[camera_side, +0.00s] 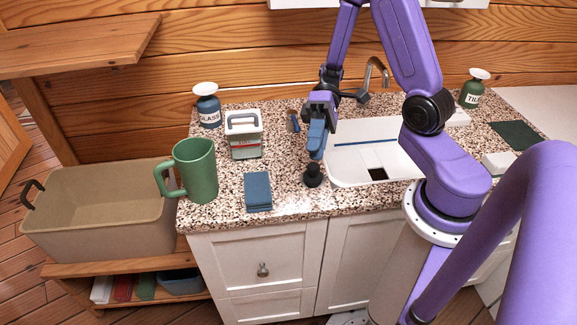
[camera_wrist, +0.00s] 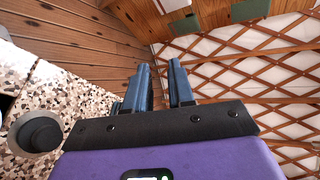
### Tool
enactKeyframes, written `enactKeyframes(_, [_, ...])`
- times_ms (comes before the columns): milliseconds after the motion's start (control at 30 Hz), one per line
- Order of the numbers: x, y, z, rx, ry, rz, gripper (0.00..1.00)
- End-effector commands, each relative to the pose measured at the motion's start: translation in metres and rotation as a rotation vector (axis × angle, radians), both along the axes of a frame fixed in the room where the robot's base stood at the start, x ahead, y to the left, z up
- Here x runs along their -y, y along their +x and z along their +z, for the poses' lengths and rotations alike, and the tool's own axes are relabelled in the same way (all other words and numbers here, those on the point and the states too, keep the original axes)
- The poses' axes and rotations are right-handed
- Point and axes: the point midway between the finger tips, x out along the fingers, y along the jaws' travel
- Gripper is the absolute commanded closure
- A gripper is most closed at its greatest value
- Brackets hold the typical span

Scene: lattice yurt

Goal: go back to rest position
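My gripper (camera_side: 316,150) is held up over the speckled counter (camera_side: 290,205), in front of the sink and left of its middle. Its blue fingers point toward the side camera. In the wrist view my gripper (camera_wrist: 160,68) shows its two blue fingers apart, with nothing between them. A black round-topped piece (camera_side: 313,177) stands on the counter just below the gripper in the side view; a dark round top also shows at the left of the wrist view (camera_wrist: 40,133).
A green mug (camera_side: 197,170), a blue folded cloth (camera_side: 257,192), a lidded container (camera_side: 243,140) and a GLASS bottle (camera_side: 208,110) stand left on the counter. The white sink (camera_side: 345,165) and a faucet (camera_side: 378,70) lie right. A beige bin (camera_side: 100,215) stands beside the counter.

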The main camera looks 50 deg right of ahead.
Motion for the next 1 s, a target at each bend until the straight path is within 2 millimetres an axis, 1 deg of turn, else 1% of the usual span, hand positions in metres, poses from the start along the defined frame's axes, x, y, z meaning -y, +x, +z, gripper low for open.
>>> enactKeyframes(33, [-0.004,-0.011,0.002,0.004,-0.047,0.077,0.77])
enactKeyframes(200, [-0.009,-0.046,0.004,0.025,-0.226,0.304,0.77])
enactKeyframes(400, [-0.006,-0.078,0.006,0.117,-0.439,0.52,0.77])
enactKeyframes(567, [-0.001,-0.093,0.009,0.247,-0.592,0.649,0.77])
enactKeyframes(700, [0.002,-0.102,0.014,0.394,-0.7,0.728,0.77])
enactKeyframes(833, [0.001,-0.106,0.02,0.554,-0.771,0.773,0.77])
enactKeyframes(1000, [-0.006,-0.11,0.031,0.765,-0.809,0.791,0.77])
